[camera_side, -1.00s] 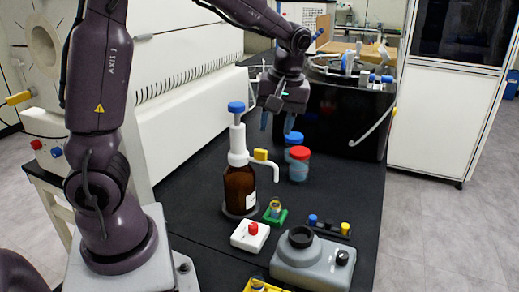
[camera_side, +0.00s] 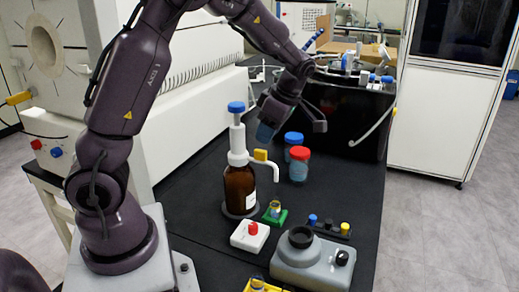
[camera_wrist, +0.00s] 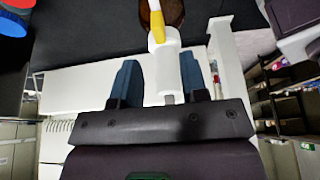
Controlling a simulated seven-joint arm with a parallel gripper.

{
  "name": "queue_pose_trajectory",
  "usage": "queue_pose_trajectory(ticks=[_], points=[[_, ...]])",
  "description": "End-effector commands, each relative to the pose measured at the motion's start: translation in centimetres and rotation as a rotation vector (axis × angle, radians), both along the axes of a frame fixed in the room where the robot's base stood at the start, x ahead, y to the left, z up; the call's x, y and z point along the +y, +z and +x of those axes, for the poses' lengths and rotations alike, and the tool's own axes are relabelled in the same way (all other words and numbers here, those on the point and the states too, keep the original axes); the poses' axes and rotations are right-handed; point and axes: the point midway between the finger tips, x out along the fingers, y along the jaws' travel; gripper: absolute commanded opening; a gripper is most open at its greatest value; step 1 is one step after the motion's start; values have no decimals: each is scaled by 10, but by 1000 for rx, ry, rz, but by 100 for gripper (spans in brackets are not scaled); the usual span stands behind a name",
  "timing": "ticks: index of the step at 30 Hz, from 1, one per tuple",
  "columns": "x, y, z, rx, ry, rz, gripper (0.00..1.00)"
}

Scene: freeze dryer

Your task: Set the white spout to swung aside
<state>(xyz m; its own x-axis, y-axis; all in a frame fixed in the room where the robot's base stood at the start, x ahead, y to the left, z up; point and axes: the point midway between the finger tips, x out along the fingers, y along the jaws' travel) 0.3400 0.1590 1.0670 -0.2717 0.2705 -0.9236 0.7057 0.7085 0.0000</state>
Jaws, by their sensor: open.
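The white spout (camera_side: 265,163) sticks out to the right from the white dispenser head of an amber bottle (camera_side: 239,188), its tip bent down. A yellow block (camera_side: 260,155) sits on the spout near the head. A blue cap (camera_side: 236,107) tops the white pump column. My gripper (camera_side: 267,132) is behind and to the right of the column, tilted, above the spout's level. In the wrist view my blue fingers (camera_wrist: 160,80) stand apart, with the white column (camera_wrist: 164,75) showing between them. The yellow block (camera_wrist: 157,22) shows beyond. I cannot tell whether the fingers touch the column.
Red-lidded and blue-lidded jars (camera_side: 299,165) stand right of the bottle. In front are a green holder (camera_side: 275,215), a white box with a red knob (camera_side: 250,236) and a grey device (camera_side: 311,262). A large white machine (camera_side: 190,95) lies to the left.

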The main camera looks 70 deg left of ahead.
Motion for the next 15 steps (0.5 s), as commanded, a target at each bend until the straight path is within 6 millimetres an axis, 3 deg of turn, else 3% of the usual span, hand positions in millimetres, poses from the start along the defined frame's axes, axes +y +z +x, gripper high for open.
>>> queue_pose_trajectory(ticks=[7,15], points=[[12,-41,-13,3,1,0,40],[16,-57,-17,-1,-2,-1,40]])
